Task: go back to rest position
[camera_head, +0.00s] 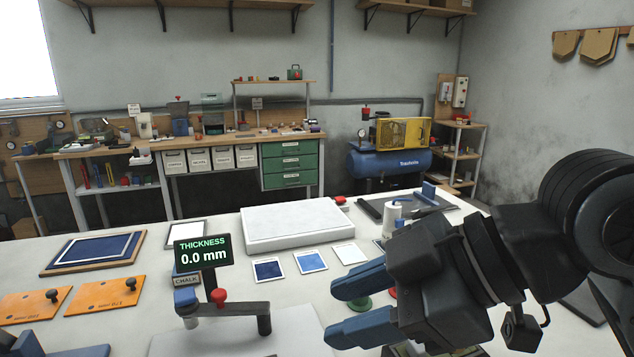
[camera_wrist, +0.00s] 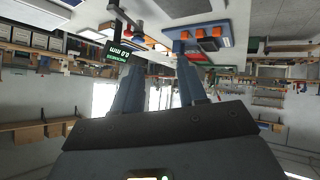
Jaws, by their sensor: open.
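My gripper (camera_head: 345,307) is raised above the front right of the white table (camera_head: 331,283), its two blue fingers pointing left. The fingers are spread apart with nothing visible between them. In the wrist view my gripper (camera_wrist: 160,92) also shows both fingers apart and empty, with the room appearing upside down. The thickness gauge (camera_head: 202,252) stands left of my gripper and reads 0.0 mm. The gap between gauge and fingers looks clear. My arm bends in from the right edge.
A white slab (camera_head: 297,225) lies behind the gauge, with several small sample cards (camera_head: 310,262) in front of it. Orange boards (camera_head: 104,295) and a framed blue panel (camera_head: 95,250) lie at left. A white cylinder (camera_head: 392,218) and dark tools stand behind my gripper.

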